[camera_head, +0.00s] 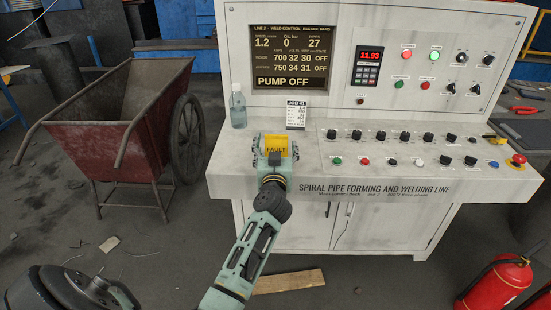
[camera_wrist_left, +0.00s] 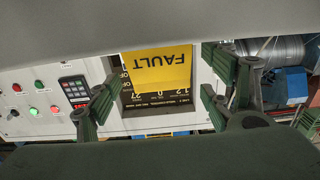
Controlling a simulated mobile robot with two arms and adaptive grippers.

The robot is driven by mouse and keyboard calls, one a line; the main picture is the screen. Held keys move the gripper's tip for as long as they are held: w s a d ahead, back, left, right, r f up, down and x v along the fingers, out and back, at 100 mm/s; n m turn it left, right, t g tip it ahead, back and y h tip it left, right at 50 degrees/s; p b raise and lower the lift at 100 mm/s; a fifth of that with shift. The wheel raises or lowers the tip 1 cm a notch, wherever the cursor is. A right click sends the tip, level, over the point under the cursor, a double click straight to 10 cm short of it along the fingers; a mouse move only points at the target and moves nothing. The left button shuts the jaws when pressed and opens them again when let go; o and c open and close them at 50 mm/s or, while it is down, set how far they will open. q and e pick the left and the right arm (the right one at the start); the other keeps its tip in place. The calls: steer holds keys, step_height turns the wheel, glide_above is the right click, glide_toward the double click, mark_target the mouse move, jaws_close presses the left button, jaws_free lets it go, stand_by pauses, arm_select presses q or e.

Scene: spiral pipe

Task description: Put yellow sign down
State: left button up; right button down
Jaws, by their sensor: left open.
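The yellow sign (camera_head: 277,146), marked FAULT, is at the left part of the console's front ledge, in front of the screen. In the left wrist view the sign (camera_wrist_left: 158,70) appears upside down between the fingers, with a gap on each side. My left gripper (camera_head: 272,152) is open around the sign, and neither finger visibly touches it. The fingers also show spread in the left wrist view (camera_wrist_left: 160,103). The sign's lower edge is hidden by my gripper in the head view, so I cannot tell how it rests. My right gripper is not in view.
The white control console (camera_head: 390,190) has a screen (camera_head: 290,58) and several knobs and buttons right of the sign. A clear bottle (camera_head: 238,108) and a JOB 41 card (camera_head: 296,114) stand close behind. A red cart (camera_head: 120,115) is left; a fire extinguisher (camera_head: 495,285) is lower right.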

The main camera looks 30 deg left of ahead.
arm_select(q)
steer(key=p+v, duration=0.1)
steer(key=v, duration=0.9)
steer(key=shift+w, duration=0.1)
steer(key=s+d+f+m+g+h, duration=0.1)
steer(key=s+d+f+m+h, duration=0.2)
steer(key=f, duration=0.9)
steer(key=s+d+f+m+g+h, duration=0.15)
steer(key=s+d+f+h, duration=0.35)
steer(key=f, duration=0.7)
steer(key=s+d+f+m+h, duration=0.1)
steer(key=s+d+f+m, duration=0.3)
steer(key=f, duration=0.7)
steer(key=s+d+f+g+h, duration=0.1)
steer(key=s+d+f+g, duration=0.15)
steer(key=s+f, duration=0.6)
steer(key=s+d+f+g+h, duration=0.1)
steer(key=s+f+g, duration=0.2)
steer(key=s+f, duration=0.55)
steer(key=s+a+f+g, duration=0.1)
steer(key=s+f+g, duration=0.2)
steer(key=s, duration=0.8)
steer(key=s+a+f+g+y, duration=0.1)
steer(key=s+f+g, duration=0.2)
steer(key=s, duration=0.8)
steer(key=shift+a+f, duration=0.35)
steer(key=shift+f, duration=0.4)
